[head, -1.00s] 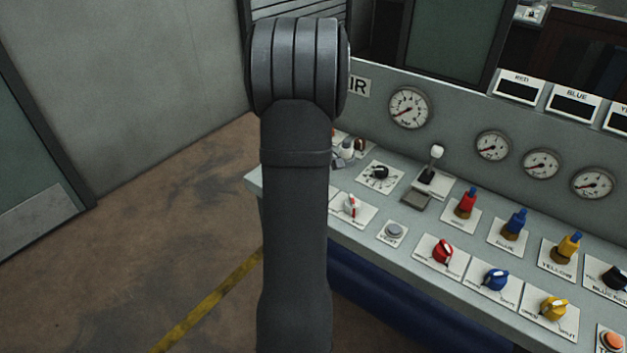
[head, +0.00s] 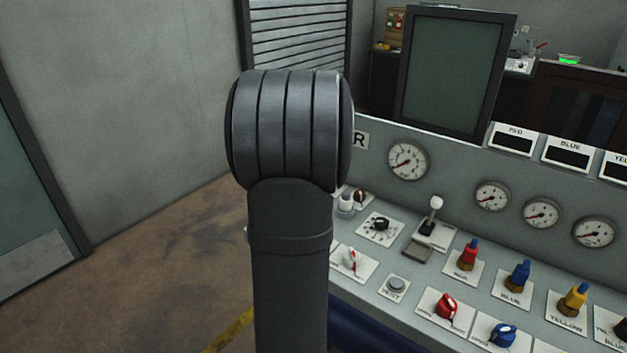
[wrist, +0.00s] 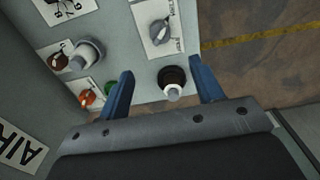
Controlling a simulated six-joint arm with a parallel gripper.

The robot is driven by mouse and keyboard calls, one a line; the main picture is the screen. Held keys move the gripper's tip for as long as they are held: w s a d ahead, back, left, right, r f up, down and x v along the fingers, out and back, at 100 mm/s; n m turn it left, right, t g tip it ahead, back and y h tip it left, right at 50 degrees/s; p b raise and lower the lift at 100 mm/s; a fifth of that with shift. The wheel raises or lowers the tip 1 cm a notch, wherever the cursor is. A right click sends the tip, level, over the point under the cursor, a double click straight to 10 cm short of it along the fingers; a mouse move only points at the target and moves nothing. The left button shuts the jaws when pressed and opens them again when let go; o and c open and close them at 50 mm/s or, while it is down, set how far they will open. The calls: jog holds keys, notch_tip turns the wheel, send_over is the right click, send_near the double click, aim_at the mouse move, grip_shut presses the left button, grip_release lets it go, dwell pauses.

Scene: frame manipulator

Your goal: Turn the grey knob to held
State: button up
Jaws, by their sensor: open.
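A grey knob (wrist: 160,32) with a pale pointer sits on a white labelled plate in the wrist view. It appears to be the grey knob (head: 349,261) with a red mark at the left end of the console in the head view. The label is too small to read. My gripper (wrist: 160,67) is open, its two blue fingers spread apart. It is empty and the grey knob lies beyond its fingertips, apart from them. The head view does not show the gripper; my arm fills the middle there.
A dark round fitting with a white top (wrist: 173,80) shows between the fingers. The console also holds a lever (head: 433,212) and a black selector (head: 381,225).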

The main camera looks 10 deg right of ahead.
jog(key=shift+r, duration=1.65)
notch_tip(320, 180, down, 18)
jog(key=shift+r, duration=0.25)
jog(key=shift+r, duration=0.15)
jog(key=shift+f, duration=0.25)
jog(key=m, duration=0.4)
jog(key=shift+r, duration=0.1)
jog(key=m, duration=0.4)
jog(key=shift+m, duration=0.4)
jog(key=m, duration=0.3)
jog(key=shift+m, duration=0.4)
jog(key=m, duration=0.4)
dwell(0.5)
